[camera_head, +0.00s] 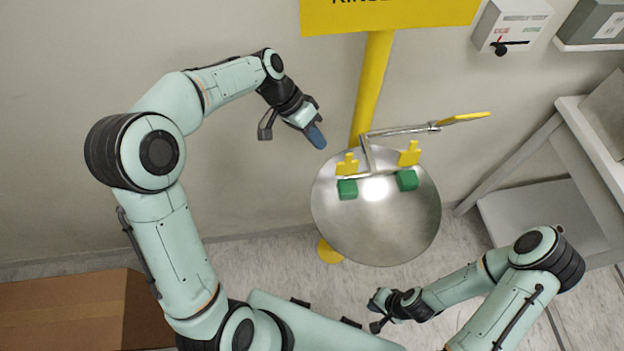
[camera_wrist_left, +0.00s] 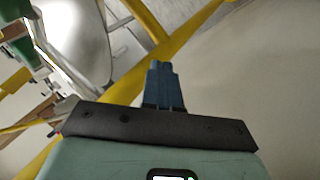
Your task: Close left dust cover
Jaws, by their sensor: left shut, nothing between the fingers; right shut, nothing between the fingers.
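The left dust cover (camera_head: 347,164) is a yellow piece standing up behind the left green spray head (camera_head: 347,189), which is uncovered. The right yellow dust cover (camera_head: 409,154) stands the same way behind the right green head (camera_head: 407,180). Both sit over a round steel bowl (camera_head: 385,230). My left gripper (camera_head: 317,137) is shut and empty, above and to the left of the left cover in the head view, apart from it. Its blue fingers also show in the left wrist view (camera_wrist_left: 163,80). My right gripper (camera_head: 374,311) is shut and empty, below the bowl in the picture.
A yellow pole (camera_head: 373,85) with a yellow sign (camera_head: 390,12) rises behind the bowl. A steel arm with a yellow paddle (camera_head: 463,118) extends right. A grey shelf unit (camera_head: 545,215) stands at right, a brown box (camera_head: 75,312) at lower left.

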